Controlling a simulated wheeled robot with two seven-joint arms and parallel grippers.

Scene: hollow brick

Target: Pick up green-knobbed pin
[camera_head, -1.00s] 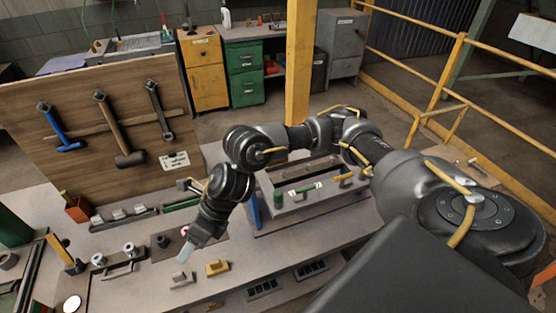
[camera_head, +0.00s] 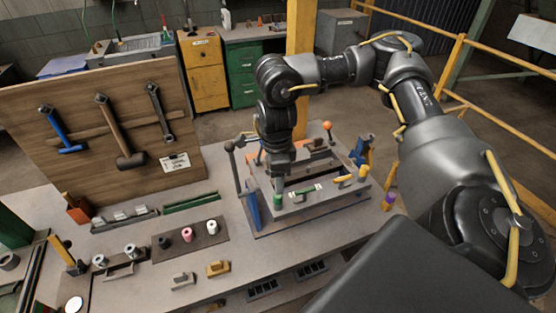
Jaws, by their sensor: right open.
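The green-knobbed pin (camera_head: 278,200) stands at the front left corner of the grey box-shaped fixture (camera_head: 322,206) on the bench. My right gripper (camera_head: 279,181) points straight down directly over the green knob. Its jaws are open. The fingertips are small and dark here, so I cannot tell whether they reach around the knob or stop just above it. The upper part of the pin is partly hidden by the gripper. My left gripper is out of view.
A yellow-handled part (camera_head: 346,178) sits on the fixture's right side. A lever post (camera_head: 236,166) stands left of it, and a blue part (camera_head: 361,150) at its right. A dark mat (camera_head: 205,246) with small knobs lies left. A tool board (camera_head: 80,140) stands behind.

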